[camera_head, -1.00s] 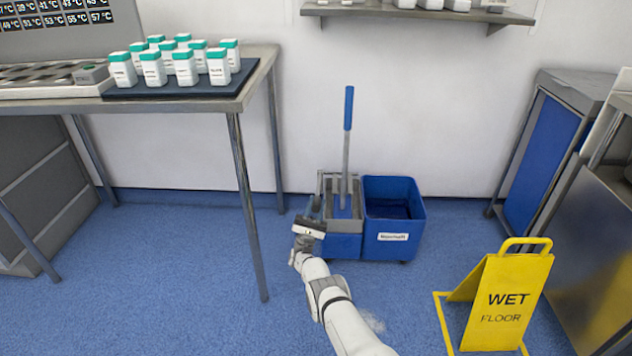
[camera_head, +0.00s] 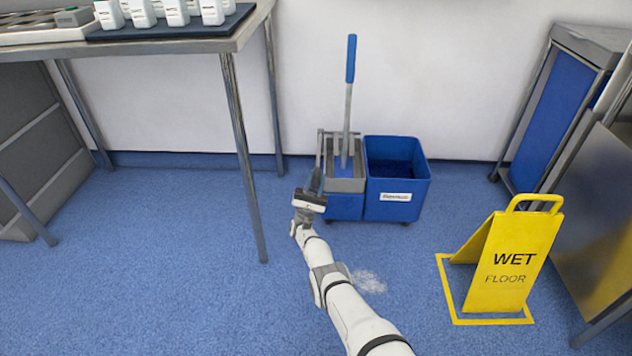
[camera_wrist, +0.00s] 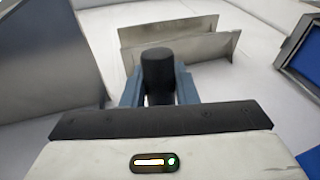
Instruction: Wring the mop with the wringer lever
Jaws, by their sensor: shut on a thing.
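The mop (camera_head: 350,65) stands nearly upright, its blue-topped handle rising from the grey wringer (camera_head: 345,182) on the left part of the blue bucket cart (camera_head: 398,208). The mop head is hidden in the wringer. The wringer lever (camera_head: 319,155) is a thin grey bar at the cart's left side. My gripper (camera_head: 314,186) is at the lever's near end, left of the cart. In the wrist view, my gripper (camera_wrist: 158,84) is shut on the lever's black rounded grip (camera_wrist: 158,66), with a blue-grey finger on each side.
A yellow wet-floor sign (camera_head: 508,262) stands at the right. A steel table (camera_head: 235,45) with legs is at the left, one leg (camera_head: 244,165) near my arm. A cabinet with blue panels (camera_head: 555,120) is at the far right.

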